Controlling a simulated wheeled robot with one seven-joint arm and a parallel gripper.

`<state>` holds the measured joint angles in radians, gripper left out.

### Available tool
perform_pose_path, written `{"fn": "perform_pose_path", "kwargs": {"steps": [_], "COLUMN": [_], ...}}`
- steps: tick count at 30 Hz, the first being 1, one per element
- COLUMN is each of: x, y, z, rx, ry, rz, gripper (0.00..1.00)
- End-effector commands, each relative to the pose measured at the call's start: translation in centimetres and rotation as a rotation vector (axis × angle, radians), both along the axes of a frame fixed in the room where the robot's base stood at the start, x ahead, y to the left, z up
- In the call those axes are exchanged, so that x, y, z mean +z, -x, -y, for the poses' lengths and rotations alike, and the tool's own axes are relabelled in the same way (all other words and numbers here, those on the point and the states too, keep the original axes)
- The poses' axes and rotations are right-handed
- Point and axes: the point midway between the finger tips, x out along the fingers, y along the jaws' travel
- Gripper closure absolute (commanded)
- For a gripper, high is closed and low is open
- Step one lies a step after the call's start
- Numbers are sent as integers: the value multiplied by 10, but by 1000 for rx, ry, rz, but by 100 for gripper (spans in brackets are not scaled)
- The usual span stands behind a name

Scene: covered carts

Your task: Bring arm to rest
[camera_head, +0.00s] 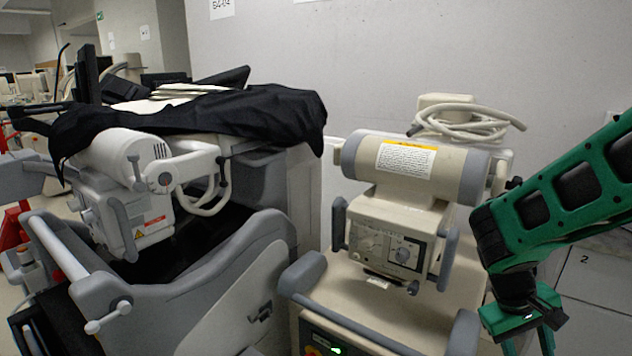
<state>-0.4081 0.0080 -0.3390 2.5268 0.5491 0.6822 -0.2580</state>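My arm, green with black pads, enters from the right edge and reaches toward the middle right. My gripper (528,340) hangs at its end, pointing down in front of the right cart. It is cut off by the bottom edge, so its fingertips are hidden. I see nothing held in the visible part.
A beige cart (400,312) with a control head and tube (458,176) stands beside the arm. A grey cart (235,255) with a black cover (200,117) stands at left. A grey wall (380,60) is behind. Pale panels (597,280) lie at right.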

Motion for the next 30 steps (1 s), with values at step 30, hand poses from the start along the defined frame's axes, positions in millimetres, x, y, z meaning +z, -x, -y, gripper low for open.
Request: {"fn": "perform_pose_path", "kwargs": {"steps": [30], "x": [80], "y": [116], "z": [-15], "rx": [-544], "ry": [-393], "rz": [236], "gripper": [56]}}
